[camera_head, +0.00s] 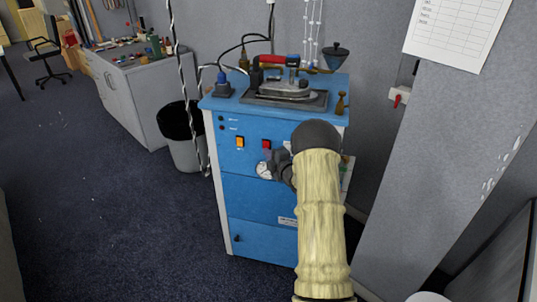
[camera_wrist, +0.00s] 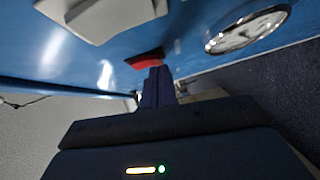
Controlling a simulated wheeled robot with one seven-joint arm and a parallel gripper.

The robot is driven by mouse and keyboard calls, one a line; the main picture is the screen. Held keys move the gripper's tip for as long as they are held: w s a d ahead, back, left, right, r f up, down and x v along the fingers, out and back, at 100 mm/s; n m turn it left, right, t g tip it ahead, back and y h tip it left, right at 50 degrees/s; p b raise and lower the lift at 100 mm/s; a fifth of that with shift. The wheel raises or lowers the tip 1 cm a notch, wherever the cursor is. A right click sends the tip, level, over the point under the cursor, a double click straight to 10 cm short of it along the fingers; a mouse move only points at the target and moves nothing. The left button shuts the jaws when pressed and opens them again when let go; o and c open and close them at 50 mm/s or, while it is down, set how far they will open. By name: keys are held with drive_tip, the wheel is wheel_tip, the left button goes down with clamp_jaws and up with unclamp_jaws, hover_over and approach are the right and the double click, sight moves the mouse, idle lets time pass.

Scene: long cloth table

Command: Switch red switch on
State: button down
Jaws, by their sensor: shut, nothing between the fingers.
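The red switch (camera_head: 266,144) sits on the front of a blue cabinet (camera_head: 262,192), right of an orange switch (camera_head: 240,142). In the wrist view the red switch (camera_wrist: 146,59) shows as a red wedge just beyond the fingertips. My gripper (camera_head: 276,160) is in front of the cabinet, just below and right of the switch. In the wrist view my gripper (camera_wrist: 158,72) is shut and empty, its tips overlapping the switch's edge in the picture. I cannot tell whether they touch it, nor the switch's position.
A round gauge (camera_head: 265,170) is on the panel below the switch, close to my gripper. An iron (camera_head: 286,88) rests on top of the cabinet. A bin (camera_head: 184,138) stands to the left, and a grey wall panel (camera_head: 435,140) is on the right. Floor in front is clear.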

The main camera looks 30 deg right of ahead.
drive_tip(key=shift+w+f+b, duration=0.1)
drive_tip(key=shift+f+b, duration=0.2)
drive_tip(key=shift+b, duration=0.6)
drive_tip(key=shift+d+r, duration=0.1)
drive_tip(key=shift+r, duration=0.15)
drive_tip(key=s+a+f+b, duration=0.1)
drive_tip(key=s+b, duration=0.2)
drive_tip(key=s, duration=0.9)
drive_tip(key=shift+s+a+f, duration=0.2)
drive_tip(key=shift+s+a, duration=0.1)
drive_tip(key=shift+s, duration=0.1)
